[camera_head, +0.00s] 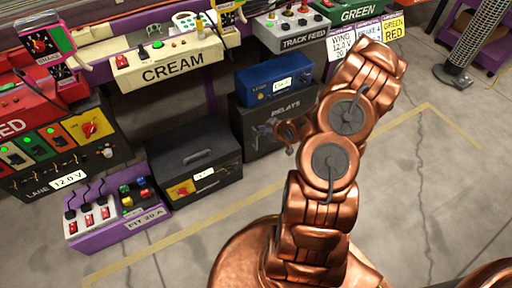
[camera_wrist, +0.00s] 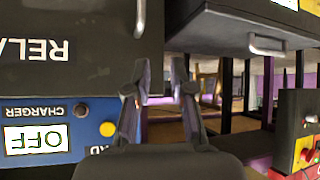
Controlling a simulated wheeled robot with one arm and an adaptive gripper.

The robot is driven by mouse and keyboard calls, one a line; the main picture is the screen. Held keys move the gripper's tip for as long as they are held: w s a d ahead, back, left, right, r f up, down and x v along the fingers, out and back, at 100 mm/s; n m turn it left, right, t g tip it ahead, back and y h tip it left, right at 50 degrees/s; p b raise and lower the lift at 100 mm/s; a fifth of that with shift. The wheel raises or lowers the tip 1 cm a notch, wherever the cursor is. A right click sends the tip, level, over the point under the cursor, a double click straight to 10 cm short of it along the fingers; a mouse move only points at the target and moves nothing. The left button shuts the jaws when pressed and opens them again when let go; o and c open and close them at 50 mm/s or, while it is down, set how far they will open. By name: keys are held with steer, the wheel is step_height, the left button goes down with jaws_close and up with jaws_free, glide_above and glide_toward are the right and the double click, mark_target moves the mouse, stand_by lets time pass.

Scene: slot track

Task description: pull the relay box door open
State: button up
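The relay box (camera_head: 285,112) is a dark box marked RELAYS, on the floor under the blue charger. In the wrist view, which is upside down, its dark door (camera_wrist: 85,75) fills the upper left and looks shut. A silver bar handle (camera_wrist: 140,18) stands near the door's right edge. My gripper (camera_wrist: 159,82) is open and empty, its two fingers apart. The fingertips are below the handle in that picture and not around it. In the head view my gripper (camera_head: 288,133) is in front of the relay box, and my arm hides the box's right side.
The blue charger (camera_head: 275,82) sits on top of the relay box. A black lidded box (camera_head: 200,150) with a handle stands to the left, beside a purple fuse unit (camera_head: 118,222). The CREAM panel (camera_head: 170,65) is above. Floor at the front is clear.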

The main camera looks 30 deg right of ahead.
step_height(320, 180, down, 8)
steer(key=s+d+f+m+t+b, duration=0.1)
steer(key=d+t+b, duration=0.15)
steer(key=b, duration=0.25)
steer(key=t+b, duration=0.1)
steer(key=b, duration=0.2)
glide_above(256, 148)
steer(key=shift+w+d+f+m+h, duration=0.1)
steer(key=shift+f+m+h, duration=0.1)
steer(key=shift+f, duration=0.6)
steer(key=shift+w+d+f+m+h, duration=0.1)
steer(key=shift+f+m, duration=0.1)
steer(key=shift+f, duration=0.55)
jaws_close()
